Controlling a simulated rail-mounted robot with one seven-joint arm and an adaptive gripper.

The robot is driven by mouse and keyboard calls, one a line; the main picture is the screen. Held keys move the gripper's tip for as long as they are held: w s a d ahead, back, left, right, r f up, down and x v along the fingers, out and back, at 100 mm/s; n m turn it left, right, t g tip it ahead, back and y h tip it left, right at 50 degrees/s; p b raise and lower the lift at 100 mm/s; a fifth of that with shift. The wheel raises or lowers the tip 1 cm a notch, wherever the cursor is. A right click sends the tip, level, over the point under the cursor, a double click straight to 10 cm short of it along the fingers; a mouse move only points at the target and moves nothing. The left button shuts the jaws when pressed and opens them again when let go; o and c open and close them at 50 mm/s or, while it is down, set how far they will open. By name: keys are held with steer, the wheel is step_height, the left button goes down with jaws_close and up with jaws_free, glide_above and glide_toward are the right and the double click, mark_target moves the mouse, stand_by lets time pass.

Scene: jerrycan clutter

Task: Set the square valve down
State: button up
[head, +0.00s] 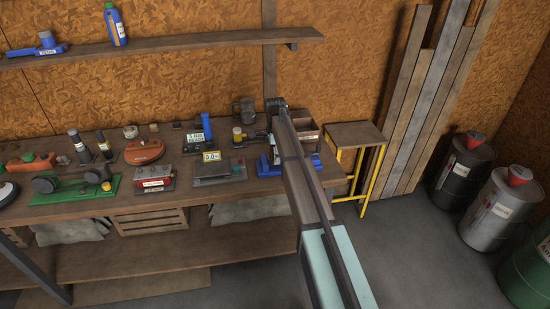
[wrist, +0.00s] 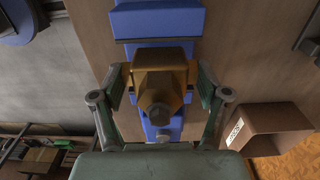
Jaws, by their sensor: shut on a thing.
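The square valve (wrist: 160,84) is a brass-brown block with a hexagonal grey-brown stem facing the wrist camera. My gripper (wrist: 158,90) is shut on it, one finger on each side. Beneath it in the wrist view is a blue metal fixture, like a vise (wrist: 158,22), on the wooden workbench (wrist: 232,50); I cannot tell whether the valve touches it. In the head view, the blue fixture (head: 266,167) stands near the bench's right end, partly behind my arm. The valve and my fingers are not clearly visible there.
A brown open bin (wrist: 266,130) with a label lies close to the right of my gripper. A yellow-legged stool (head: 355,136) stands right of the bench.

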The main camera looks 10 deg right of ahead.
steer(key=shift+f, duration=1.05)
steer(key=o, duration=1.6)
steer(key=shift+f, duration=0.1)
step_height(320, 180, up, 12)
steer(key=b, duration=0.3)
